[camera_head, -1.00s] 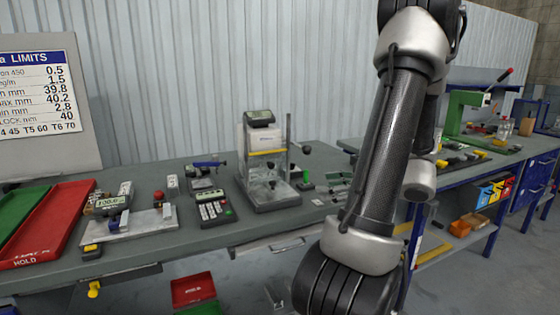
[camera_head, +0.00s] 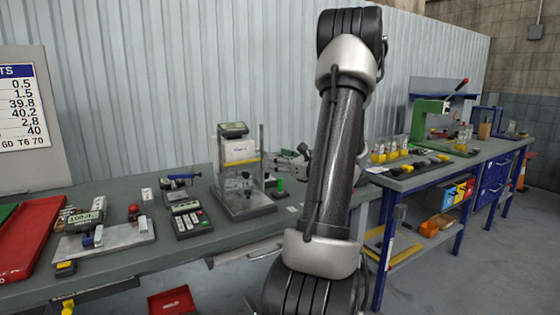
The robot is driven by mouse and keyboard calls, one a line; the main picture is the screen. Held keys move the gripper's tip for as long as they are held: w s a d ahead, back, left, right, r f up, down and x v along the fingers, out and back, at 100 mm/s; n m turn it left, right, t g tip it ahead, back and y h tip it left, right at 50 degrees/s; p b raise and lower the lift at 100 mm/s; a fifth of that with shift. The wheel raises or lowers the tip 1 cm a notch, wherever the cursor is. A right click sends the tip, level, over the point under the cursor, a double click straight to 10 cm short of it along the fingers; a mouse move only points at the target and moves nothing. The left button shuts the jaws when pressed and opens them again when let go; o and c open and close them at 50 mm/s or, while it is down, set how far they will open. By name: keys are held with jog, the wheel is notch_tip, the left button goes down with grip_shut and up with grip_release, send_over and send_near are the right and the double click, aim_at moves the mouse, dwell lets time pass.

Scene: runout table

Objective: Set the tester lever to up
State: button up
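A tester-like stand (camera_head: 243,203) is on the near bench, left of my arm. It has a grey base, uprights, a white block with a yellow stripe and a small display on top. I cannot make out a lever on it or its position. A grey jointed part just right of the stand seems to be my gripper (camera_head: 288,163). It is partly hidden behind my arm, and its fingers are too small to read. It appears apart from the stand.
A gauge on a plate (camera_head: 125,236), a keypad device (camera_head: 187,220) and a red tray (camera_head: 36,236) lie on the bench to the left. A green press (camera_head: 430,118) with a red-tipped handle stands on the blue-legged bench at right. Floor between the benches looks clear.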

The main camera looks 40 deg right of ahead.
grip_shut()
jog(key=shift+r+g, duration=0.4)
jog(key=shift+r, duration=0.35)
jog(key=w+r+g, duration=0.1)
jog(key=r, duration=0.1)
jog(key=w+r+g, duration=0.1)
jog(key=r+g, duration=0.1)
jog(key=r, duration=0.1)
jog(key=w+r+m+g, duration=0.1)
jog(key=r+g, duration=0.1)
jog(key=r, duration=0.1)
jog(key=shift+w+d, duration=0.15)
jog(key=shift+d, duration=0.15)
jog(key=w+d+r+g, duration=0.1)
jog(key=w+r, duration=0.4)
jog(key=shift+w+d+r+m, duration=0.15)
jog(key=shift+w+d+m, duration=0.1)
jog(key=shift+w+m, duration=0.1)
grip_release()
